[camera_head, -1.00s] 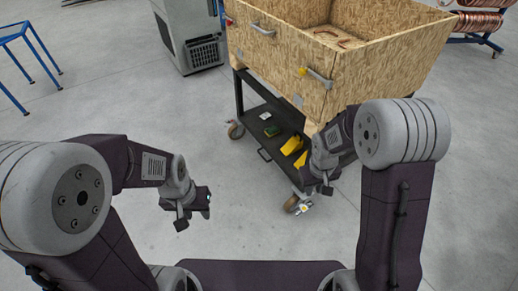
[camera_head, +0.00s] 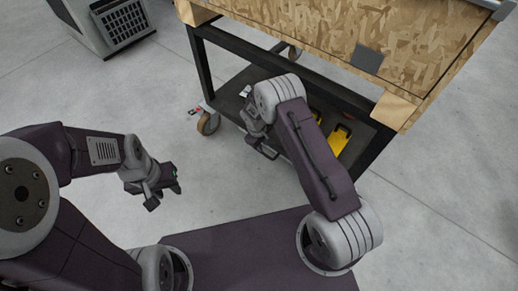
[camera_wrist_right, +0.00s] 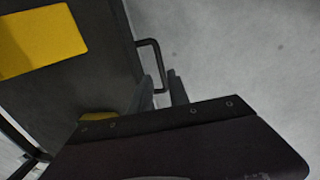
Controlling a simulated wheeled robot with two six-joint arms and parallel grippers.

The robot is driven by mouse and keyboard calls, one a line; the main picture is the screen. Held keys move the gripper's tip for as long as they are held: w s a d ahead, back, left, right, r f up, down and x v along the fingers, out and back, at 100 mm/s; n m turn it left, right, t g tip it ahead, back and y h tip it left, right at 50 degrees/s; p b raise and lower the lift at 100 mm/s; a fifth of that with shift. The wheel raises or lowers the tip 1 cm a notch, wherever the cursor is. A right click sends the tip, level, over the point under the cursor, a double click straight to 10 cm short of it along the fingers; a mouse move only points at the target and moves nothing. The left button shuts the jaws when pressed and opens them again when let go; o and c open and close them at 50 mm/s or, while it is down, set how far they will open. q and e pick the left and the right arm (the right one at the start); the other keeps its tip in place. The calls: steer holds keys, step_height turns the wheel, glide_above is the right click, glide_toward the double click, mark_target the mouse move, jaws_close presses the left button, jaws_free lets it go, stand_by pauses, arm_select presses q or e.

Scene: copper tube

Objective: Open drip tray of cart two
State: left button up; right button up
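The dark drip tray (camera_head: 232,92) is the low shelf of the wooden-topped cart (camera_head: 310,30), and its surface fills the left of the right wrist view (camera_wrist_right: 75,85). Its black bar handle (camera_head: 268,153) sticks out from the near edge and also shows in the right wrist view (camera_wrist_right: 156,60). My right gripper (camera_wrist_right: 162,88) is open, its fingers at the near end of the handle; I cannot tell whether they touch it. In the head view my right arm partly covers the tray. My left gripper (camera_head: 164,190) is open and empty over the floor, left of the cart.
Yellow objects (camera_head: 337,138) lie on the tray. The cart has black legs and a caster (camera_head: 208,123) at its near left corner. A grey machine (camera_head: 105,22) stands at the upper left. The floor between is clear.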

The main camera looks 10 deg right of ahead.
mark_target(264, 155)
steer(key=f+b, duration=0.2)
steer(key=f, duration=0.1)
steer(key=d+f+b, duration=0.1)
steer(key=f+b, duration=0.1)
steer(key=f, duration=0.1)
steer(key=w+f+b, duration=0.1)
steer(key=f+b, duration=0.1)
steer(key=f, duration=0.1)
steer(key=shift+d+b, duration=0.25)
steer(key=shift+b, duration=0.15)
steer(key=shift+r, duration=0.15)
steer(key=shift+c, duration=0.3)
jaws_close()
stand_by(0.4)
